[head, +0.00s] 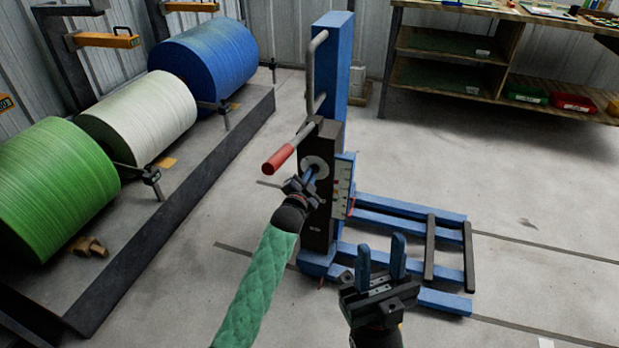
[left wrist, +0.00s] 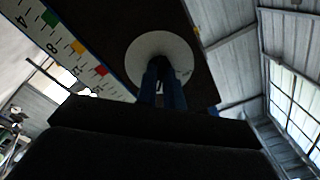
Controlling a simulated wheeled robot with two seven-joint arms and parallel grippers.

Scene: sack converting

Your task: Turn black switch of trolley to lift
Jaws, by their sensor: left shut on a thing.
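The trolley is a blue upright (head: 335,62) with a dark control box (head: 329,135) on its front. A pale round dial plate (head: 318,162) is on that box and also shows in the left wrist view (left wrist: 142,46). My left gripper (head: 310,173) is at the dial, its blue fingers (left wrist: 162,84) closed together at the dial's centre. The black switch is hidden behind these fingers. My right gripper (head: 381,261) is open and empty, in front of the trolley's low blue forks (head: 405,210).
A red-gripped lever (head: 279,158) sticks out left of the box, near my left gripper. A scale strip (head: 343,187) is on its right side. Green, white and blue rolls (head: 140,115) lie on a rack at left. A shelved bench (head: 450,62) stands back right.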

